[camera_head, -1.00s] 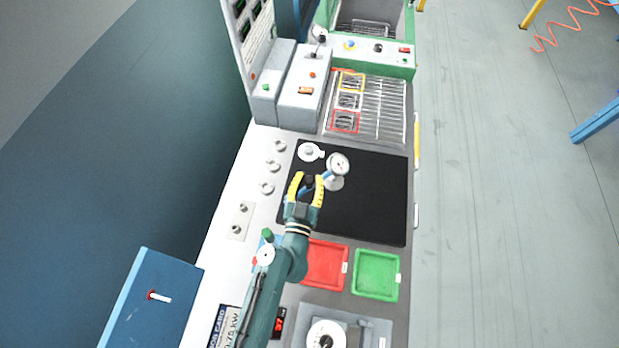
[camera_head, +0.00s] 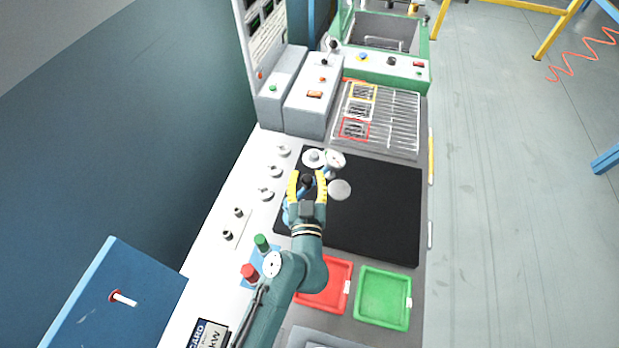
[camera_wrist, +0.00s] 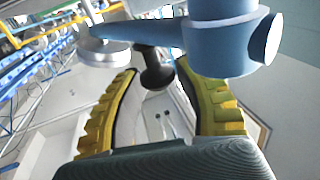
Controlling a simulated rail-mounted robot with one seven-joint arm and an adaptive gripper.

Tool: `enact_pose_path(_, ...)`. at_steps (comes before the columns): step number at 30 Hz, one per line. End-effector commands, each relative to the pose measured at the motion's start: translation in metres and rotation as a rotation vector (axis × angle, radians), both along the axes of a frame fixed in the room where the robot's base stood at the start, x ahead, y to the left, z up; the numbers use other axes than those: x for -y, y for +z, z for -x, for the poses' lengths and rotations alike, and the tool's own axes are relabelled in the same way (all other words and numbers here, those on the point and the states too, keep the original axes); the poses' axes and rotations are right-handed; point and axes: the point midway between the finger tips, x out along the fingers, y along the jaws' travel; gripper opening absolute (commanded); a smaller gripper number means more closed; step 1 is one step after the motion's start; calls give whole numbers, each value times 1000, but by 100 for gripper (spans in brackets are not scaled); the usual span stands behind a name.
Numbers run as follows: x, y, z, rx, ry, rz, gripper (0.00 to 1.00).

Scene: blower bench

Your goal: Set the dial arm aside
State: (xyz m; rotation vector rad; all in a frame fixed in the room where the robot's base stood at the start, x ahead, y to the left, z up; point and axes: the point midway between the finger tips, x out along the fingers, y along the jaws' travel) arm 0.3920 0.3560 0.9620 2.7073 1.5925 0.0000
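The dial arm is a blue arm with a round white gauge (camera_head: 335,160) at its far end and a black knob (camera_head: 307,182). My gripper (camera_head: 307,176), with yellow fingers, is closed around the knob, over the left part of the black mat (camera_head: 375,215). In the wrist view the black knob (camera_wrist: 153,70) sits between the fingertips, with the blue arm (camera_wrist: 120,36) and a thick blue cylinder (camera_wrist: 225,42) just beyond. A pale disc (camera_head: 340,189) lies on the mat, clear of the gauge. My gripper hides part of the arm.
A white round flanged part (camera_head: 314,158) is at the mat's far left corner, close to the gauge. Red (camera_head: 325,286) and green (camera_head: 382,298) trays lie at the near side. A wire rack (camera_head: 390,118) and grey control boxes (camera_head: 312,95) stand beyond. The mat's right side is clear.

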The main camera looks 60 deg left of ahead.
Motion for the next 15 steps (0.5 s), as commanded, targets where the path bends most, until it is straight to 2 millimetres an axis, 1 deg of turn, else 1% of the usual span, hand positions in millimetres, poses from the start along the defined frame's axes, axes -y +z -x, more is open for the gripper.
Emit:
enact_pose_path(1, 0, 0, 0, 0, 0, -1, 45)
enact_pose_path(3, 0, 0, 0, 0, 0, -1, 59)
enact_pose_path(4, 0, 0, 0, 0, 0, -1, 60)
enact_pose_path(11, 0, 0, 0, 0, -1, 0, 60)
enact_pose_path(13, 3, -1, 1, -1, -2, 0, 60)
enact_pose_path(15, 9, -1, 4, -2, -3, -1, 60)
